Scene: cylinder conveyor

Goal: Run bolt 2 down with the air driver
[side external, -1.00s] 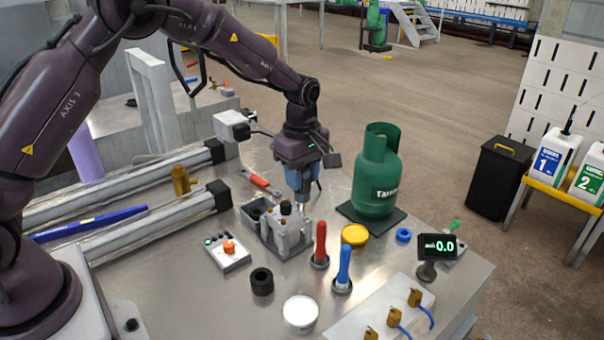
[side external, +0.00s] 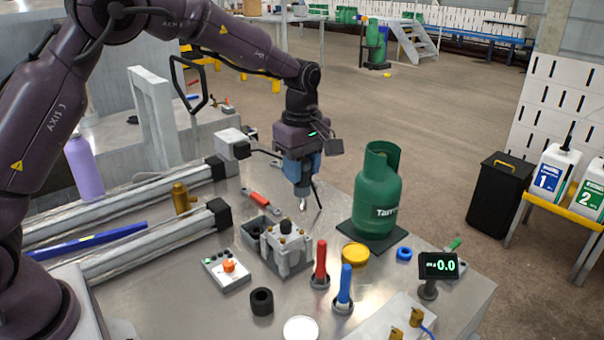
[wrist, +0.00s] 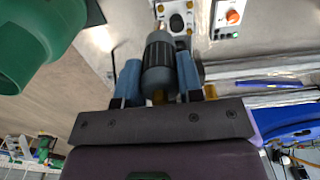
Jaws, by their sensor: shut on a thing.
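My gripper (side external: 302,168) is shut on the air driver, a dark grey tool with blue jaws around it. In the wrist view the air driver (wrist: 158,65) sits between both blue fingers. Its slim metal tip (side external: 303,205) points down, in the air above and behind the bolt fixture, apart from it. The grey bolt fixture (side external: 287,258) stands on the table with brass-coloured bolt heads and a dark knob (side external: 286,227) on top. It also shows in the wrist view (wrist: 174,12). Which head is bolt 2 cannot be told.
Red (side external: 320,262) and blue (side external: 344,286) handles stand right of the fixture. A green gas bottle (side external: 376,195) stands behind right. A button box (side external: 226,270) and black ring (side external: 261,300) lie in front. A red-handled tool (side external: 263,201) lies behind.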

